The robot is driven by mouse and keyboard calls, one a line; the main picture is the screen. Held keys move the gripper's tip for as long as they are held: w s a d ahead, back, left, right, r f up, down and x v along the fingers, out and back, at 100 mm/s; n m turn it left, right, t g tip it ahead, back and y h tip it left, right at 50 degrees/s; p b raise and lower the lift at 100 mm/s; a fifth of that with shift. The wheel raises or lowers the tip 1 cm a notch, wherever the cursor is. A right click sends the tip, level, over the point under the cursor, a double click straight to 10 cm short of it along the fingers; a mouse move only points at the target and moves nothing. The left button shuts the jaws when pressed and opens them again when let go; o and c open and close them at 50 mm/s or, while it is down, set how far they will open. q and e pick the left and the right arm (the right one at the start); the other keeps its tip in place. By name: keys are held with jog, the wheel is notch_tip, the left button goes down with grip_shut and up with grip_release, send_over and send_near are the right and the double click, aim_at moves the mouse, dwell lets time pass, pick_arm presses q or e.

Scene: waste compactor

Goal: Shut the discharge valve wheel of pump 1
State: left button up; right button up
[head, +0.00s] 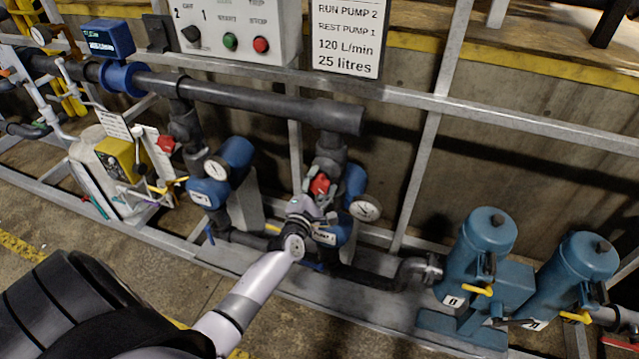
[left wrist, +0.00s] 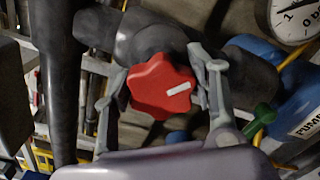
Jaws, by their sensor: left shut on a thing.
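The red valve wheel (head: 320,184) sits on a dark grey vertical pipe below the horizontal black pipe in the head view. In the left wrist view the lobed red wheel (left wrist: 160,88) has a white mark on its face, pointing right and slightly up. My left gripper (head: 312,200) is shut on this wheel, with one finger on each side of its rim, as the left wrist view shows (left wrist: 160,84). Its fingers and wrist cover part of the wheel and the blue pump (head: 331,233) below in the head view. My right gripper is not in view.
A round gauge (head: 365,208) is close to the right of the wheel. A second blue pump (head: 209,192) with a gauge and another red wheel (head: 166,144) are to the left. A control box (head: 238,30) is above. Blue-green filter housings (head: 486,240) stand at right.

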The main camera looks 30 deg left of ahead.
pick_arm(q)
jog(key=m, duration=0.6)
jog(key=shift+f+m, duration=0.15)
jog(key=shift+m, duration=0.15)
jog(key=m+p, duration=0.1)
jog(key=m, duration=0.5)
jog(key=shift+f, duration=0.15)
jog(key=m, duration=0.6)
jog(key=shift+f+m, duration=0.15)
jog(key=shift+m, duration=0.15)
jog(key=m, duration=0.5)
jog(key=shift+s+a+m, duration=0.1)
jog(key=shift+a+m, duration=0.05)
jog(key=shift+m, duration=0.15)
jog(key=m, duration=0.5)
jog(key=shift+a, duration=0.1)
jog(key=m+b, duration=0.1)
jog(key=m, duration=0.3)
jog(key=shift+a+f+m+b, duration=0.1)
jog(key=shift+m+b, duration=0.25)
jog(key=shift+m, duration=0.05)
jog(key=m+b, duration=0.2)
jog(key=m, duration=0.4)
jog(key=shift+b, duration=0.3)
jog(key=m, duration=0.1)
jog(key=m+b, duration=0.1)
jog(key=m, duration=0.3)
jog(key=shift+r+b, duration=0.3)
jog(key=shift+b, duration=0.05)
jog(key=shift+m, duration=0.3)
